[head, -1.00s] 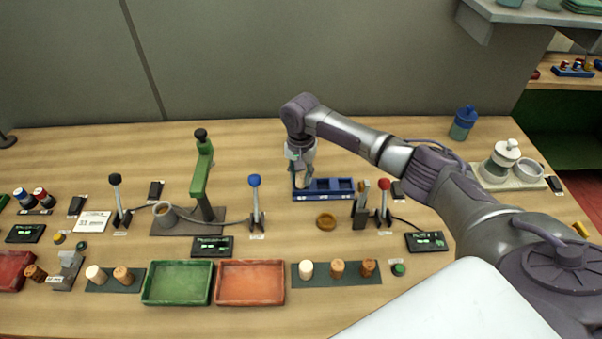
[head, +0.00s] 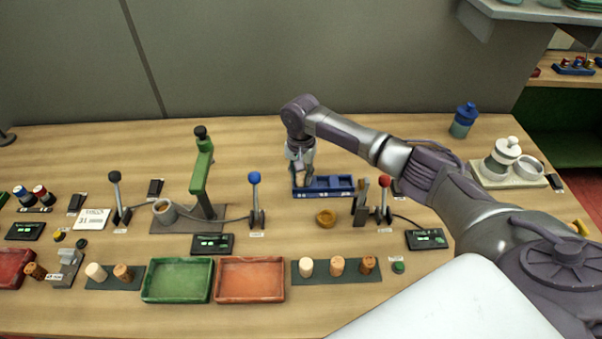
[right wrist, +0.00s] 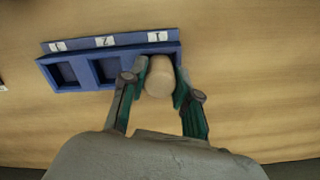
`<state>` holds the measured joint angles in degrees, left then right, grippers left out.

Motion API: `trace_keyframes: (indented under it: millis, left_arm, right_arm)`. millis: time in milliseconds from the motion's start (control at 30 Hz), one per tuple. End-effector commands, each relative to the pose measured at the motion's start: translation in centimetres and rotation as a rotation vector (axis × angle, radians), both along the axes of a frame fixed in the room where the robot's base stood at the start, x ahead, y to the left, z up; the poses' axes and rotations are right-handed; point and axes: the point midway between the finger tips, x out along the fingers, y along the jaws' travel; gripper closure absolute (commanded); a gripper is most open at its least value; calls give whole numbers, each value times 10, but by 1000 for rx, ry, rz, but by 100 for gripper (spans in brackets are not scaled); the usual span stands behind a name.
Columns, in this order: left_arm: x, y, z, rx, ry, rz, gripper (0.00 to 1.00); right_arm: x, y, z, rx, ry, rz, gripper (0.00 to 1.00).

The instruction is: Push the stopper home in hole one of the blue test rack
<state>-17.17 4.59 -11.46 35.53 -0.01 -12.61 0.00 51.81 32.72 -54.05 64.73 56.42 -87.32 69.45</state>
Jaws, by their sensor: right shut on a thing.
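The blue test rack (head: 342,193) stands toward the back of the bench, right of centre. The right wrist view shows its near holes and number labels (right wrist: 105,41); two square holes are open and dark. My right gripper (head: 301,181) is at the rack's left end in the head view. In the right wrist view its two green-sided fingers (right wrist: 160,88) are shut on a pale stopper (right wrist: 159,78), at the end hole labelled 1. The stopper and fingers cover that hole, so I cannot tell how deep the stopper sits. My left gripper is not in view.
Trays and loose stoppers line the front.

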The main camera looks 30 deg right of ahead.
Motion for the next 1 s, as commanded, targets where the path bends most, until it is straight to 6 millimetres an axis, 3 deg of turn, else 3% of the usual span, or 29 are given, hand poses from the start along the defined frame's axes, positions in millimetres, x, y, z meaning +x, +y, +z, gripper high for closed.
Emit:
trace_keyframes:
  millis: [333, 367, 500, 833, 1000]
  left_arm:
    - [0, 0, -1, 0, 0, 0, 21]
    - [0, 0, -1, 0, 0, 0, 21]
    - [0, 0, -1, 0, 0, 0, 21]
    - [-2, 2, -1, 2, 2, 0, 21]
    - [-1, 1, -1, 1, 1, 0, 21]
  right_arm:
    - [0, 0, -6, 0, 0, 0, 82]
    - [0, 0, -5, 0, 0, 0, 64]
    - [0, 0, -5, 0, 0, 0, 41]
    - [0, 0, -3, 1, -1, 0, 40]
    - [1, 1, 16, 2, -5, 1, 40]
